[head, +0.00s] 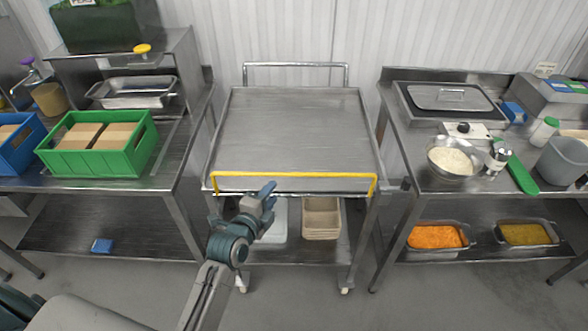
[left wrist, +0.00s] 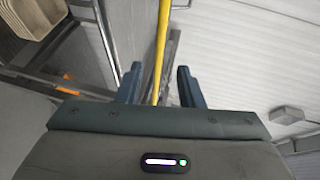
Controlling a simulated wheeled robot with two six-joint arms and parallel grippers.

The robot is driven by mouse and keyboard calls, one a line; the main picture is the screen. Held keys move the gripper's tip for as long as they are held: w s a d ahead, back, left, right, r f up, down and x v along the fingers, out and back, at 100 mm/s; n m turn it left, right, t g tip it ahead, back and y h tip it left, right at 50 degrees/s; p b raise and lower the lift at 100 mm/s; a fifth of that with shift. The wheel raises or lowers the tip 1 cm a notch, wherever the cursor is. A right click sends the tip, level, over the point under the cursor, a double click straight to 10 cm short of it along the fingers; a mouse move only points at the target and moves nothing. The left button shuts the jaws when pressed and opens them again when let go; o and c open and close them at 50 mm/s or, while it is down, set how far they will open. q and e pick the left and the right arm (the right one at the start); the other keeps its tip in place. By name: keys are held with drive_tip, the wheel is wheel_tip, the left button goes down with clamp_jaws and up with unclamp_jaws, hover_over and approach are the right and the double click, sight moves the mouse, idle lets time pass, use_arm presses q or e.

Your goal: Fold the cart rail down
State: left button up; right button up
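The steel cart (head: 295,125) stands between two tables. Its yellow rail (head: 320,175) runs along the near edge and appears raised, with its bar above the edge and a short leg at each end. My left gripper (head: 270,195) is in front of the rail, left of the rail's middle. In the left wrist view, the yellow rail (left wrist: 161,50) passes between the two open fingers (left wrist: 160,88), with a gap visible on each side. How deep the bar sits between them is hard to tell. My right gripper is out of view.
The cart top is empty, with a steel handle (head: 295,65) at the back. Its lower shelf holds brown trays (head: 321,218) and a pale container (head: 272,228). A green crate (head: 97,160) stands on the left table, and a rice bowl (head: 435,168) on the right table.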

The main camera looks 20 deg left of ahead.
sight(286, 173)
use_arm(q)
drive_tip(key=p+x, duration=0.3)
drive_tip(key=x, duration=0.6)
drive_tip(key=shift+w, duration=0.4)
drive_tip(key=shift+w+d+f, duration=0.1)
drive_tip(key=shift+w+f, duration=0.05)
drive_tip(key=shift+w, duration=0.1)
clamp_jaws()
